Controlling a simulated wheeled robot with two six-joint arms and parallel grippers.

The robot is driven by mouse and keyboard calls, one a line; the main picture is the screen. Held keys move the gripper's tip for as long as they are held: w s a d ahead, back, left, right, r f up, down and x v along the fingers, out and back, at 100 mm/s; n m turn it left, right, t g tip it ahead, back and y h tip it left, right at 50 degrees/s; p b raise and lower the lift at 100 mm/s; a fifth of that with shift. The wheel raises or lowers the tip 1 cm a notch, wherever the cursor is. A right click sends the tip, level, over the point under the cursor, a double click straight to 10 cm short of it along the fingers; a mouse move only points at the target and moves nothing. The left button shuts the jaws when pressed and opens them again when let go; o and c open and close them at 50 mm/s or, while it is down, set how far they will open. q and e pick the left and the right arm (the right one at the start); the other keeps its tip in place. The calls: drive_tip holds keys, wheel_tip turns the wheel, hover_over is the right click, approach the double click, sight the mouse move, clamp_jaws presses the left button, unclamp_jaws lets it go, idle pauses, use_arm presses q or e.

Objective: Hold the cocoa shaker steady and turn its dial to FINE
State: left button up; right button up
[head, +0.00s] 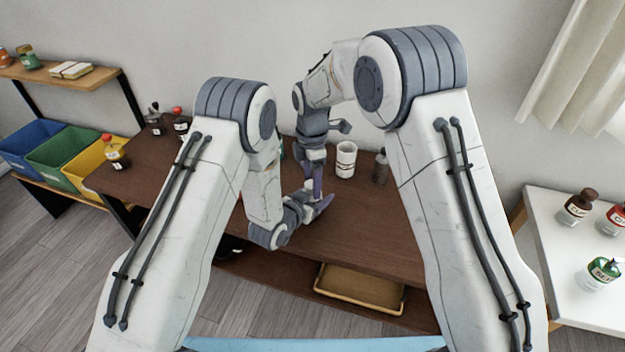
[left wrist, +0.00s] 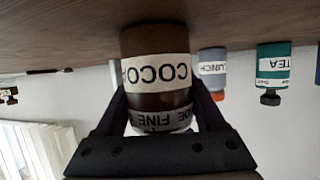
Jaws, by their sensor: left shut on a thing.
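The cocoa shaker (left wrist: 155,85) is a dark brown cylinder with a white COCOA label, and it appears upside down in the left wrist view. A white band (left wrist: 165,143) at its lid end carries the word FINE and part of another word ending in DE. My left gripper (left wrist: 158,110) is shut on the shaker, with one dark finger on each side. In the head view my left gripper (head: 322,204) is low over the table, and the shaker is hidden behind the arms. My right gripper (head: 313,160) points down just above the left one; its jaws are not clear.
A white mug (head: 346,159) and a grey bottle (head: 380,168) stand right of the grippers on the brown table (head: 370,225). A teal TEA container (left wrist: 272,66) and a LUNCH container (left wrist: 211,68) stand nearby. Sauce bottles (head: 181,125) stand at the back left.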

sight(311, 184)
wheel_tip(311, 184, up, 12)
idle(0.4)
wheel_tip(311, 184, down, 12)
drive_tip(key=n, duration=0.7)
drive_tip(key=shift+a, duration=0.1)
idle(0.4)
clamp_jaws()
